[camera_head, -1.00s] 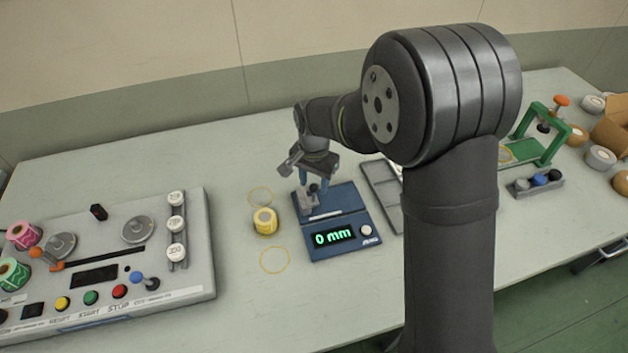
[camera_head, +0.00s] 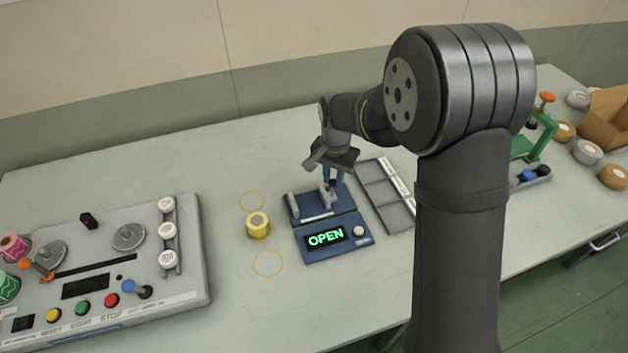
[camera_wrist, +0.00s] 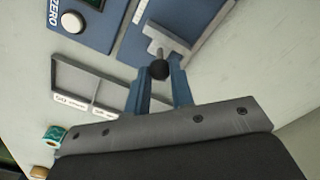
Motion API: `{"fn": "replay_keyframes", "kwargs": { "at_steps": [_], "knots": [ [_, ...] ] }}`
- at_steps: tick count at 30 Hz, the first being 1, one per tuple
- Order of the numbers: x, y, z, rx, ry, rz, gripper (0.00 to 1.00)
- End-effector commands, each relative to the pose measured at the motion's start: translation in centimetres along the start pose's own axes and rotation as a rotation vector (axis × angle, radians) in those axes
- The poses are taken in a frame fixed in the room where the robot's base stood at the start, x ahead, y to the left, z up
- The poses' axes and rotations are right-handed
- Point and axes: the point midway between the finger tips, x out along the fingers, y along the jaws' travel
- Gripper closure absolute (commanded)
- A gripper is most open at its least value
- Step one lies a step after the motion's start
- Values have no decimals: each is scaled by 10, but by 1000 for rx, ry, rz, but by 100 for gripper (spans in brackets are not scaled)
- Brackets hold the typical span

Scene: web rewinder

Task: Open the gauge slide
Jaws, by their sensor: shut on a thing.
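The blue gauge (camera_head: 333,250) sits on the table, and its green display reads "OPEN". Its grey slide (camera_head: 325,196) stands at the right end of the rail, apart from the fixed grey jaw (camera_head: 293,204) at the left. My gripper (camera_head: 333,182) is over the right side of the gauge. In the wrist view my gripper (camera_wrist: 160,78) has its blue fingers shut on the slide's black knob (camera_wrist: 159,69). The grey slide body (camera_wrist: 165,42) shows just beyond the knob.
A yellow roll (camera_head: 258,226) stands left of the gauge, between two yellow table circles. A grey compartment tray (camera_head: 384,196) lies close on the right. The rewinder panel (camera_head: 100,275) fills the left.

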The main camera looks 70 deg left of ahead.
Motion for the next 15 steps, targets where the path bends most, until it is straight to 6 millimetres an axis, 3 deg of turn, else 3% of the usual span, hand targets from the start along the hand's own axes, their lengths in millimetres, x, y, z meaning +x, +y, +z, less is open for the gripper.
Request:
{"fn": "replay_keyframes", "kwargs": {
  "at_steps": [12,13,15],
  "knots": [
    [-1,11,-11,1,3,1,100],
    [-1,12,-12,1,4,1,77],
    [-1,12,-12,1,4,1,63]
  ]
}}
